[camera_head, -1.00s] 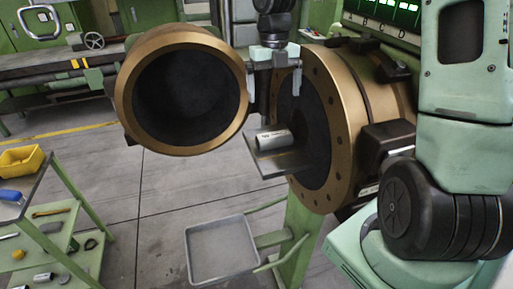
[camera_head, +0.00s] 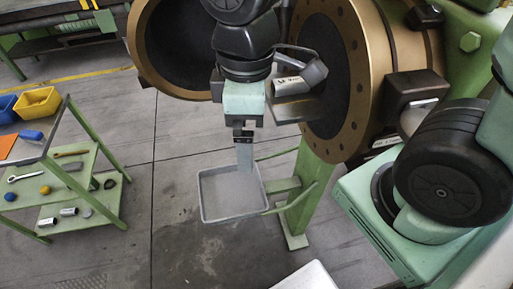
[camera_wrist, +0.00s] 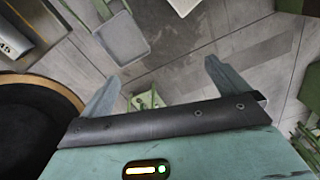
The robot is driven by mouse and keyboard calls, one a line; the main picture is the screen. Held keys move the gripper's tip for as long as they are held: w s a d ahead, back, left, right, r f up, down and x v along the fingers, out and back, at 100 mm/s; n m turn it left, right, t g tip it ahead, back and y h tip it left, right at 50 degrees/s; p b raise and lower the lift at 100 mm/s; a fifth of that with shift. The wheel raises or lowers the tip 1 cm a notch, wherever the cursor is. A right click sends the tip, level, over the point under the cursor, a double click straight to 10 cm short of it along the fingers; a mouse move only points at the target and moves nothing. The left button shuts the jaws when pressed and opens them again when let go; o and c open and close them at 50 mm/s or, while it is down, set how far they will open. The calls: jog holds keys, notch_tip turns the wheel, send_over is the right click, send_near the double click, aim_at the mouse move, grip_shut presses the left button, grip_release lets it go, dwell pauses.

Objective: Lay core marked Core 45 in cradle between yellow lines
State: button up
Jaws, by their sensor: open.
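A grey metal core (camera_head: 292,86) with a white label lies on the small plate at the mouth of the right-hand bronze-ringed extruder; its text is too small in the head view. In the wrist view the core (camera_wrist: 20,32) is cut off at the top left, and "45" shows on its label. My gripper (camera_head: 244,165) points down, to the left of and below the core, in front of the plate. In the wrist view my gripper (camera_wrist: 162,70) has its fingers wide apart with nothing between them. I cannot make out the cradle or its yellow lines.
A grey tray (camera_head: 203,203) hangs low behind my gripper. A second bronze ring (camera_head: 142,52) stands at upper left. A green cart (camera_head: 72,120) at left holds bins, tools and small cylinders. A green bench (camera_head: 50,42) is at the far upper left. The floor between is clear.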

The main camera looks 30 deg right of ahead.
jog(key=s+m, duration=0.2)
jog(key=s, duration=0.1)
jog(key=s+a+m, duration=0.1)
jog(key=m, duration=0.1)
jog(key=shift+s+f, duration=0.3)
jog(key=shift+f, duration=0.15)
